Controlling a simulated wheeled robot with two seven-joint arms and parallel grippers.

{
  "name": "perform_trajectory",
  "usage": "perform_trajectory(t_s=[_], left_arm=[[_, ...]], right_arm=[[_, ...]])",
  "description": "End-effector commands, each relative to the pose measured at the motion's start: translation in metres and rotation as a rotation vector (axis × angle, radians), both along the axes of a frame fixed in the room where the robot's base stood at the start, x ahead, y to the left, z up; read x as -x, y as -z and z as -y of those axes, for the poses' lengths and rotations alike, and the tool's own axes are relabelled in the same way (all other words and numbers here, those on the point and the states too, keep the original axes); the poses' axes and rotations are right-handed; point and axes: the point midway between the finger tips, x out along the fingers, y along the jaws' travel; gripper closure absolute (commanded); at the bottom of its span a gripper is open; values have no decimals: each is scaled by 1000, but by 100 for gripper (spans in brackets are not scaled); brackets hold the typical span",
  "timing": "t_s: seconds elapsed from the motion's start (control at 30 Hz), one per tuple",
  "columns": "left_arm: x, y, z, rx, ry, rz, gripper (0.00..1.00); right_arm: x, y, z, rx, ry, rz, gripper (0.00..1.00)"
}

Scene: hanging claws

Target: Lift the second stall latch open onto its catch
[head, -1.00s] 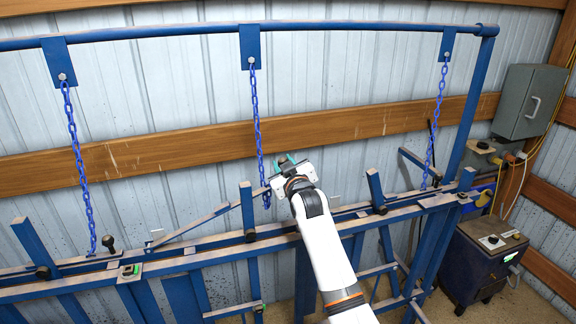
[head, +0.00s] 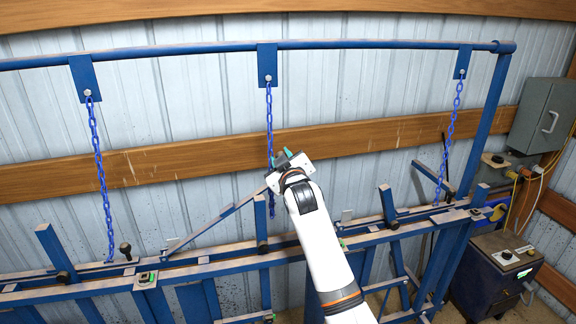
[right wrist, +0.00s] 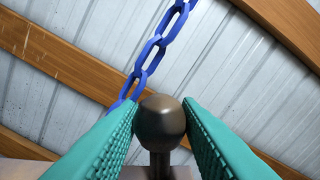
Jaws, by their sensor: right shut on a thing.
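My right gripper (head: 283,158) is raised in front of the wall, by the lower part of the middle chain (head: 269,112). In the right wrist view its teal fingers stand on either side of a dark round knob (right wrist: 162,121), and it is shut on this knob. A thin blue latch bar (head: 215,221) slopes up from the rail at lower left to the gripper. The knob is hidden by the gripper in the head view. I cannot make out the catch for certain. My left gripper is not in view.
A blue top rail (head: 180,51) carries three hanging chains. A short blue post (head: 262,222) stands just below the gripper, and another post (head: 387,205) to its right. A knob (head: 125,250) sits on the lower rail at left. A grey box (head: 545,115) is on the right wall.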

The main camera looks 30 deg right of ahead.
Motion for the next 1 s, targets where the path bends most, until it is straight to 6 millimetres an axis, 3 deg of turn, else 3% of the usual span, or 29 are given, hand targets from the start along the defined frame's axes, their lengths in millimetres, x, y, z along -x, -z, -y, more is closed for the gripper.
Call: perform_trajectory(t_s=[0.23, 0.57, 1.0], left_arm=[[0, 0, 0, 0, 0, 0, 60], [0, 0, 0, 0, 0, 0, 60], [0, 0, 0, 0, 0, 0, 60]], right_arm=[[-4, -20, -17, 54, -3, -12, 97], [-6, -31, -27, 85, -4, -22, 97], [-14, -61, -58, 182, -4, -45, 97]])
